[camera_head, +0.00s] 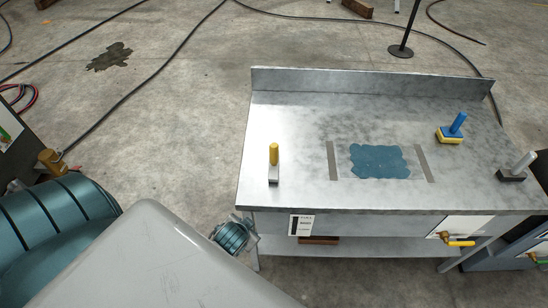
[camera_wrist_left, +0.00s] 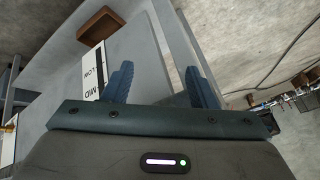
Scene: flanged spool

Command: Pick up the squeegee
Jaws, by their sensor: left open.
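Three handled tools stand on the steel table (camera_head: 300,110), and I cannot tell for sure which is the squeegee. One has an upright yellow handle on a grey block (camera_head: 273,165), at the table's left. One has a blue handle on a yellow block (camera_head: 452,130), at the right. One has a pale handle on a dark block (camera_head: 516,170), at the right front corner. My left gripper (camera_wrist_left: 158,65) is open and empty, low by the table's front left edge; its fingers are mostly hidden in the head view. My right gripper is out of view.
A blue patch (camera_head: 379,161) lies mid-table between two grey strips. A raised back edge (camera_head: 370,83) runs along the table. A yellow-handled valve (camera_head: 460,243) sticks out in front.

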